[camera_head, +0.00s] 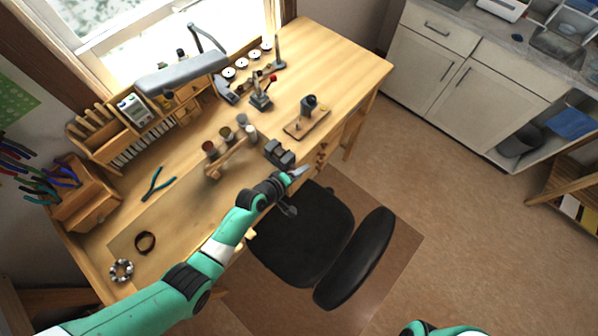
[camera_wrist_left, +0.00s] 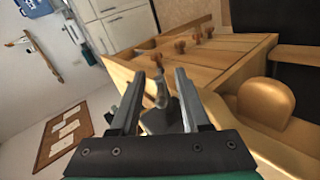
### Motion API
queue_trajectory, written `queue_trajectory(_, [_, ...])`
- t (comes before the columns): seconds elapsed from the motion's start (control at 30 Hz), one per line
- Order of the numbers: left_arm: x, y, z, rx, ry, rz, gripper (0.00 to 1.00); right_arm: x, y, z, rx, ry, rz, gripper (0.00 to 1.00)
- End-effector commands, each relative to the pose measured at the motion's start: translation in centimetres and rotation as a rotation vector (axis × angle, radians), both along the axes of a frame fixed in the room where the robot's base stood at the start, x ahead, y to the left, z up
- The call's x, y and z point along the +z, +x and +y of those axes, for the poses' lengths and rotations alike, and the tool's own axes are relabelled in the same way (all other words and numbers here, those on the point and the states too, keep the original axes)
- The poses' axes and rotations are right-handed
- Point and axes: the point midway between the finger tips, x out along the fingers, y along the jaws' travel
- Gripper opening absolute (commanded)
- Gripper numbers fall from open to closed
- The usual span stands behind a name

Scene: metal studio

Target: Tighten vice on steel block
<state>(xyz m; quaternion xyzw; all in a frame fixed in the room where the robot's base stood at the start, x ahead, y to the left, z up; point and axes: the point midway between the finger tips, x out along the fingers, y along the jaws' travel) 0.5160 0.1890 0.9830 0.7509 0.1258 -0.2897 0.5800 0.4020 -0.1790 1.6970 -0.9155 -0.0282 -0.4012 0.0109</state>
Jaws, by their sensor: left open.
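The dark grey vice (camera_head: 279,153) sits at the front edge of the wooden workbench. I cannot make out the steel block as a separate thing in its jaws. My left gripper (camera_head: 300,171) is just in front of the vice, beyond the bench edge, close to the vice's front end. In the left wrist view my left gripper (camera_wrist_left: 160,76) has its two fingers apart. A grey metal part, apparently of the vice (camera_wrist_left: 160,117), shows between and beyond the fingers; I cannot tell whether they touch it. My right gripper is out of view.
The workbench (camera_head: 340,75) holds a wooden block with small pots (camera_head: 228,150), blue pliers (camera_head: 157,184) and a small board with a dark device (camera_head: 307,118). A black chair (camera_head: 305,240) stands close below my left arm. Drawers with wooden knobs (camera_wrist_left: 180,46) line the bench front.

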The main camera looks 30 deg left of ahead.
Motion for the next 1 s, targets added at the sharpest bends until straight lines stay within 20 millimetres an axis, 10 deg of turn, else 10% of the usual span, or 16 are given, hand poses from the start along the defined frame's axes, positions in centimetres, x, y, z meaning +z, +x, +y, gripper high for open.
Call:
queue_trajectory(0.63, [6.1, -8.4, 1.6, 0.002, 0.000, 0.001, 0.46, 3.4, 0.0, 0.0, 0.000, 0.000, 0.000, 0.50])
queue_trajectory(1.0, [6.8, -9.3, 1.7, 0.000, 0.000, 0.000, 0.46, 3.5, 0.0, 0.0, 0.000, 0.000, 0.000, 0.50])
